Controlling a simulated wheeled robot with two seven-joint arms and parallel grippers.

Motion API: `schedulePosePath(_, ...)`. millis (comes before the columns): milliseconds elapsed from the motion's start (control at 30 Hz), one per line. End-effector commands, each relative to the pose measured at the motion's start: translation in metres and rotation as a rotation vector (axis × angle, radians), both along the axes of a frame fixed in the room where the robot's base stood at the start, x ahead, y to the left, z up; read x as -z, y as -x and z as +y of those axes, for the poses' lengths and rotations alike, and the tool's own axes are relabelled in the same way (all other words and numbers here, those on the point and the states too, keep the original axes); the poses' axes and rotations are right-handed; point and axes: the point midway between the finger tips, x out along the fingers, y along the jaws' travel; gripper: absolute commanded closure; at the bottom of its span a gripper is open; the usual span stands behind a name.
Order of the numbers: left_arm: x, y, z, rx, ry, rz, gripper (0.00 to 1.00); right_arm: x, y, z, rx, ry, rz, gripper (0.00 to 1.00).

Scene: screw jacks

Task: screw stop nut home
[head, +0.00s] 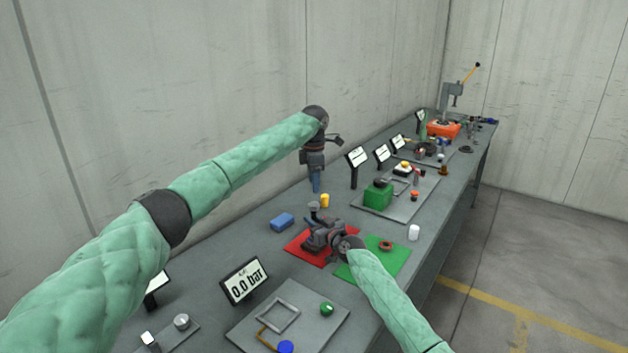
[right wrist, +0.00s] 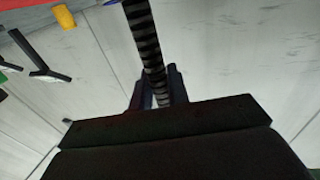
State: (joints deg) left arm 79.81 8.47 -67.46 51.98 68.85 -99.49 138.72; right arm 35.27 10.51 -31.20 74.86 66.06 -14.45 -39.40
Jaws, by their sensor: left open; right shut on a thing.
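My right gripper (head: 324,236) is over the red mat (head: 300,255). In the right wrist view its fingers (right wrist: 157,92) are shut on a dark, banded, threaded spindle (right wrist: 143,38). A grey cap (head: 313,206) shows above that gripper in the head view; I cannot tell whether it belongs to the spindle. A reddish-brown ring (head: 386,245), possibly the stop nut, lies on the green mat (head: 397,260), right of the gripper and apart from it. My left gripper (head: 316,186) is open and empty, pointing down above the back of the bench. The jack's lower part is hidden by my right gripper.
A blue block (head: 282,221) and a yellow cylinder (head: 325,200) stand behind the red mat. A white cylinder (head: 414,232) stands near the right edge. A display (head: 245,281) and a grey plate (head: 290,325) are in front. A green box (head: 378,194) stands beyond.

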Motion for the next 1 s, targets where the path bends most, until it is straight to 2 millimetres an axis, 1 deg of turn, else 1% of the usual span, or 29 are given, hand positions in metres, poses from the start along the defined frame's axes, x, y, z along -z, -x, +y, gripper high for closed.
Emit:
schedulePosePath(33,0.004,0.0,0.0,0.0,-0.001,0.001,0.47,0.003,0.001,0.002,-0.003,0.0,0.004,1.0)
schedulePosePath(167,0.016,0.0,0.0,0.0,0.0,0.001,0.47,0.003,0.001,0.002,-0.003,0.0,0.004,1.0)
schedulePosePath(400,0.051,0.0,0.001,0.0,-0.001,0.002,0.47,0.003,0.001,0.002,-0.003,0.0,0.004,1.0)
schedulePosePath(600,0.071,0.0,0.001,0.0,-0.001,0.0,0.47,0.003,0.001,0.002,-0.003,0.0,0.004,1.0)
schedulePosePath(767,0.078,0.0,0.0,0.0,0.0,0.0,0.47,0.003,0.001,0.002,-0.003,0.0,0.004,1.0)
schedulePosePath(1000,0.079,0.0,0.0,0.001,0.0,0.0,0.47,0.003,0.001,0.002,-0.003,0.0,0.004,1.0)
